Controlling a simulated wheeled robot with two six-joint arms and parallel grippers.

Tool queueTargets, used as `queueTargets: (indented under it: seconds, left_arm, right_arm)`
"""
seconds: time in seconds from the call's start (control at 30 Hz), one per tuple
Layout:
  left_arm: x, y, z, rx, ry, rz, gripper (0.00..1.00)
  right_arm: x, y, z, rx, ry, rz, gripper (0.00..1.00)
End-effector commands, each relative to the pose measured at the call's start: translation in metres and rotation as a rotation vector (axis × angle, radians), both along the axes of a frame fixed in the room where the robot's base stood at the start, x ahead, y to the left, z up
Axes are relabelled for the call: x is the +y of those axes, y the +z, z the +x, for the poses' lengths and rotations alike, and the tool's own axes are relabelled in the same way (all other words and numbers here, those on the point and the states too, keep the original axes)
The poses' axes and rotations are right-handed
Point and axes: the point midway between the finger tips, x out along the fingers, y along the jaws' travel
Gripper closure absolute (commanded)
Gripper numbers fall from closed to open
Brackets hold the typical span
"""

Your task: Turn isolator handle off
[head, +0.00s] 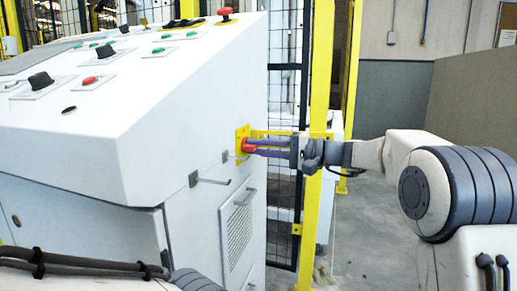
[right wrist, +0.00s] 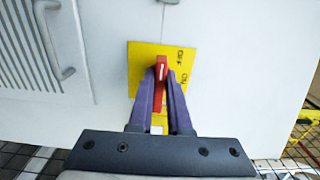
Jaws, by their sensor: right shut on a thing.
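The red isolator handle (head: 249,147) sits on a yellow plate (head: 241,135) on the side of the white control cabinet. In the right wrist view the red handle (right wrist: 161,84) points up and down the picture, in the middle of the yellow plate (right wrist: 138,66). OFF and ON lettering runs along the plate's right part. My right gripper (head: 256,147) reaches in from the right, and its purple fingers are shut on the handle, one on each side. The fingers hide part of the handle. My left gripper is out of view; only part of my left arm shows at bottom left.
The white cabinet (head: 75,140) carries buttons and knobs on its sloped top. A grey door handle (head: 212,182) and a vent grille (head: 238,226) are below the plate. A yellow post (head: 319,100) and mesh fence stand behind my right gripper. Open floor shows at right.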

Motion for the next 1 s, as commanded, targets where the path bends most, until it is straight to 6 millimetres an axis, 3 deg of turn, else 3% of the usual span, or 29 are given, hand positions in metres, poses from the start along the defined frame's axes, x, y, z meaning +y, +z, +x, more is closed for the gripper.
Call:
queueTargets:
  seconds: [0.07,0.1,0.17,0.57,1.0]
  left_arm:
    - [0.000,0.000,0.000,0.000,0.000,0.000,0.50]
    - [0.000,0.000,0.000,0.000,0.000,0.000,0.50]
    - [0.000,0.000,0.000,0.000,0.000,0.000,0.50]
    - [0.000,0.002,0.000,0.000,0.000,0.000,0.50]
    - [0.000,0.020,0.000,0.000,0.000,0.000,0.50]
  right_arm:
    - [-0.001,-0.002,0.000,0.001,0.000,-0.004,1.00]
    - [-0.001,-0.002,0.000,0.001,0.000,-0.004,0.72]
    - [-0.001,-0.002,0.000,0.001,-0.001,-0.004,0.54]
    - [-0.007,0.000,-0.001,0.002,-0.003,-0.002,0.54]
    - [-0.083,0.001,-0.026,0.003,-0.005,-0.002,0.54]
